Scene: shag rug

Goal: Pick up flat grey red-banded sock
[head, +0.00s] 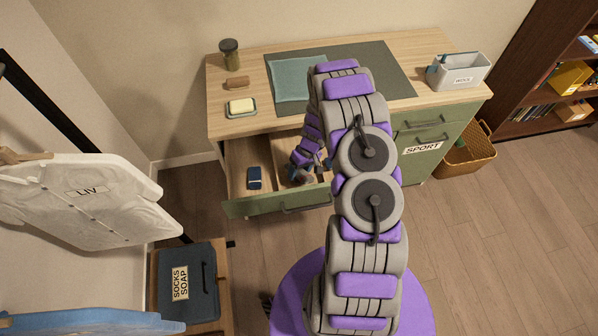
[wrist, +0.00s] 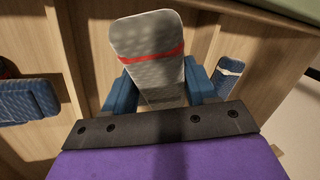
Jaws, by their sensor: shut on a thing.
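The flat grey sock with a red band (wrist: 146,40) stands out between the blue fingers of my gripper (wrist: 160,85) in the wrist view. My gripper is shut on it, with one finger on each side. The sock's lower end is hidden behind the dark edge of my gripper. In the head view my gripper (head: 308,174) is down at the open drawer (head: 236,187), and my arm covers much of the drawer's right part.
A dark blue folded item (head: 254,178) lies in the drawer's left part. The wrist view shows a blue item with a white band (wrist: 229,72) at right and another blue item (wrist: 28,100) at left. The desk top (head: 240,67) is above; a blue case (head: 203,275) stands lower left.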

